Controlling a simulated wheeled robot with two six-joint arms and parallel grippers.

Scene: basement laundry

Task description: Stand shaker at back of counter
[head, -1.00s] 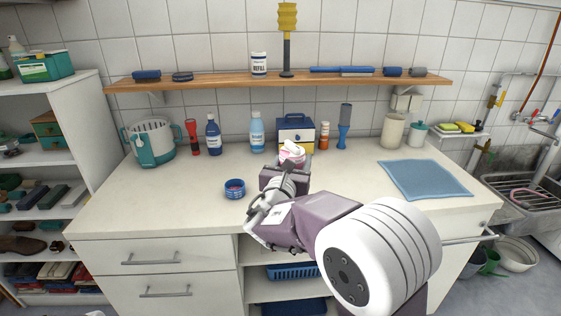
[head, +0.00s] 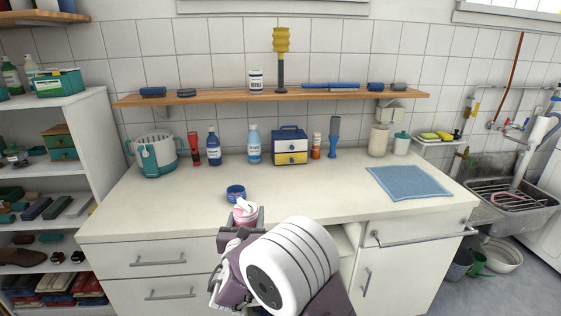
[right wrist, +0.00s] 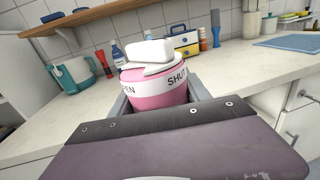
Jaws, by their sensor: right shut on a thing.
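The shaker (head: 245,211) is pink with a white top and a white band; it also shows in the right wrist view (right wrist: 158,92), where the band reads SHUT and partly hidden lettering ending in "EN". My right gripper (head: 248,222) is shut on it, one finger on each side, and holds it roughly upright near the counter's front edge. Its lower part is hidden by the gripper. The pale counter (head: 320,198) spans the middle of the head view, with a row of things along its back. My left gripper is not in view.
A blue bowl (head: 235,192) stands just behind the shaker. A blue cloth (head: 408,182) lies right. The counter's middle is bare.

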